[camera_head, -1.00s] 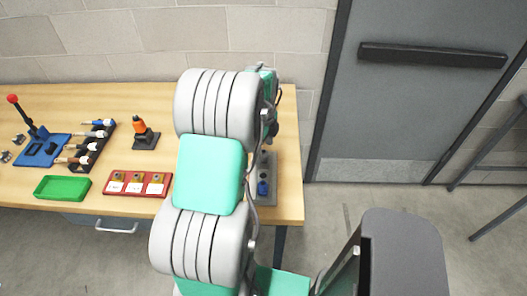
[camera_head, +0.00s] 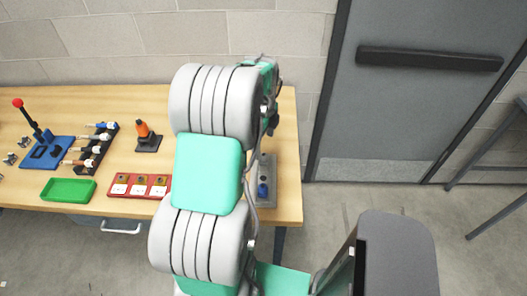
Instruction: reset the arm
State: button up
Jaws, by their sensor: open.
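My arm, with grey ribbed joints and green covers, rises through the middle of the head view and reaches over the right part of the wooden table (camera_head: 285,135). My gripper (camera_head: 272,124) shows only as a small dark part at the right edge of the arm, above the table; the rest is hidden behind the arm. It is open, and I see nothing held in it. A grey plate (camera_head: 268,172) with a blue part (camera_head: 262,190) lies on the table below it, partly covered by the arm.
Left of the arm are a red tray (camera_head: 140,194), a green tray (camera_head: 68,199), an orange-topped piece on a dark base (camera_head: 147,146), a black rack (camera_head: 96,158) and a blue base with a red-knobbed lever (camera_head: 45,150). A grey door (camera_head: 420,120) and open floor lie right.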

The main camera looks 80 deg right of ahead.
jog(key=shift+r+p, duration=0.35)
jog(key=shift+r, duration=0.6)
